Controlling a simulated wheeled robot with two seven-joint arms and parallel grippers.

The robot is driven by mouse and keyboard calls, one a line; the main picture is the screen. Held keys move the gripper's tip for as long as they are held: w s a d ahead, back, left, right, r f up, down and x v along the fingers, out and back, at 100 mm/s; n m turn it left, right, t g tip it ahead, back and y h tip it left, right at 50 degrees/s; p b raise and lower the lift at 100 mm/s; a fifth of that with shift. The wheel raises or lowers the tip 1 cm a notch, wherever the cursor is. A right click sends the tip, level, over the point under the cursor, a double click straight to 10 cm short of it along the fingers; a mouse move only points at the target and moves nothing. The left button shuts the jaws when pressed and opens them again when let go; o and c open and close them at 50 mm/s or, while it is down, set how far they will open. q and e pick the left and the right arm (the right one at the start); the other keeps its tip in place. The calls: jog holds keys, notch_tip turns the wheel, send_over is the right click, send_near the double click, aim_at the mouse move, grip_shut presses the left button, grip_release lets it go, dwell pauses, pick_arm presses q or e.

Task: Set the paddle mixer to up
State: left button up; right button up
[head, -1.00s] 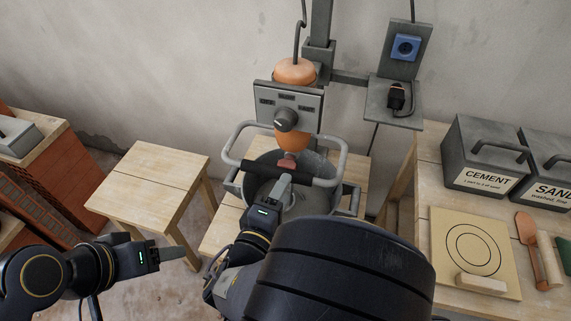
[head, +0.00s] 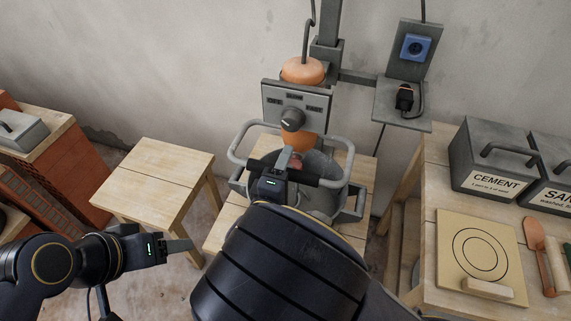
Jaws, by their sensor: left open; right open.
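The paddle mixer (head: 303,71) has an orange body, a grey front panel (head: 311,107) with a dark knob (head: 291,118) and small dark labels, and a grey tubular handle frame (head: 240,143). It hangs at a grey post over a grey bucket (head: 322,203). My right gripper (head: 284,165) is open, at the dark front bar of the handle, below the knob; its fingers are partly hidden, so I cannot tell whether it touches the bar. My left gripper (head: 180,246) is open and empty at the lower left, away from the mixer.
A bare wooden stool (head: 153,178) stands left of the mixer. A bench (head: 437,190) on the right holds the cement box (head: 489,160), another box, a board with circles (head: 472,252) and hand tools. A blue socket (head: 415,47) and black plug (head: 404,97) are behind right.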

grip_shut()
notch_tip(320, 180, up, 35)
jog(key=p, duration=1.5)
jog(key=shift+f+p, duration=0.2)
jog(key=shift+p, duration=0.1)
jog(key=shift+r, duration=0.15)
grip_release()
jog(key=shift+f, duration=0.2)
